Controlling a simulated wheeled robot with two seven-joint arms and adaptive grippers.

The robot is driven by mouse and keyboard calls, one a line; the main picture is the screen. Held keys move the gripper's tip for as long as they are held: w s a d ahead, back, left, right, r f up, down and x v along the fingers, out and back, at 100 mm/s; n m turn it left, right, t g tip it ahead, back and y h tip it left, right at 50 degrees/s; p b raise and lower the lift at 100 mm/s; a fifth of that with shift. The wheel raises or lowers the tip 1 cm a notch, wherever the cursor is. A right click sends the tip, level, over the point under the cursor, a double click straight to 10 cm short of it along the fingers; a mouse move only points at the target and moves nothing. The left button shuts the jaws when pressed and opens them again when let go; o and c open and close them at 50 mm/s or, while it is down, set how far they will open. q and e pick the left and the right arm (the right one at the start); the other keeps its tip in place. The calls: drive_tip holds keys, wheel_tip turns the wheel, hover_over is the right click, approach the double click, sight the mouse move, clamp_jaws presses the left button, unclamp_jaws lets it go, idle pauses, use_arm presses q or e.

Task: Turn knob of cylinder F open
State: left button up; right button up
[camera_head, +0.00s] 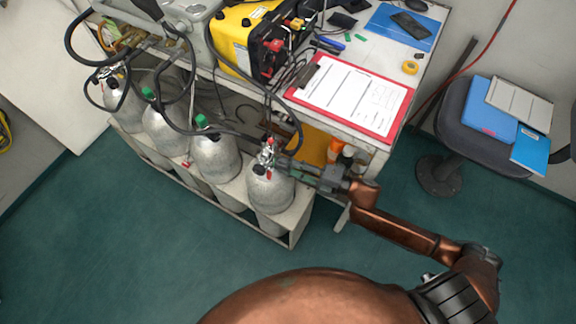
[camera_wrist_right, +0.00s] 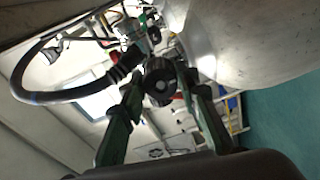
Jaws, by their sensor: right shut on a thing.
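Several grey gas cylinders stand in a row in a low rack; I can read no letter on them. The nearest cylinder (camera_head: 270,190), at the right end, has a metal valve (camera_head: 267,154) with a hose on top. My right gripper (camera_head: 286,165) reaches this valve from the right. In the right wrist view, the cylinder (camera_wrist_right: 250,40) fills the upper right, and a round black knob (camera_wrist_right: 159,86) sits between the fingers of my right gripper (camera_wrist_right: 163,80), which is shut on it. How far the knob is turned cannot be told. My left gripper is out of view.
The white rack (camera_head: 297,218) holds the cylinders beside a bench with a red clipboard (camera_head: 350,96) and a yellow case (camera_head: 236,40). Black hoses (camera_head: 215,129) run over the cylinders. A dark chair (camera_head: 462,125) stands right. The green floor in front is clear.

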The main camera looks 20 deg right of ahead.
drive_tip(key=shift+s+a+f, duration=0.1)
drive_tip(key=shift+f, duration=0.05)
drive_tip(key=o, duration=1.2)
drive_tip(key=shift+c, duration=0.2)
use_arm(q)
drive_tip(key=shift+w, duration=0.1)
